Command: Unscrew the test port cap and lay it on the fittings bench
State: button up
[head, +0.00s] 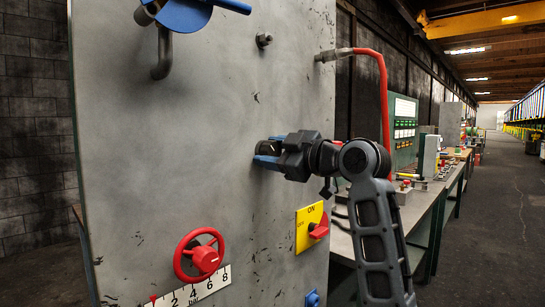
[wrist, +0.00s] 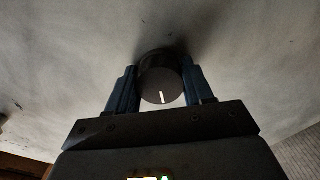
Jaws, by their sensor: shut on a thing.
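The test port cap (wrist: 161,82) is a dark round knob with a white line on its face, seen in the wrist view against the grey panel. My gripper (head: 266,154) reaches the panel from the right in the head view. Its blue fingers (wrist: 161,92) stand on both sides of the cap and are shut on it. The cap is at the panel surface; its thread is hidden. In the head view the cap is mostly hidden by the fingers. A long bench (head: 447,188) runs back along the wall at the right; I cannot tell whether it is the fittings bench.
The upright grey panel (head: 150,130) carries a red handwheel (head: 200,256), a yellow ON/OFF switch (head: 311,226), a blue lever (head: 186,14) and a red hose (head: 384,100). Several small items stand on the bench. The floor aisle (head: 510,200) at the right is clear.

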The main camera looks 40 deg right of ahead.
jog(key=shift+f, duration=0.1)
dwell(0.3)
jog(key=shift+n+b, duration=0.8)
jog(key=shift+b, duration=0.05)
jog(key=shift+n, duration=0.3)
jog(key=shift+b, duration=0.5)
jog(key=shift+n, duration=0.4)
jog(key=shift+n+b, duration=0.6)
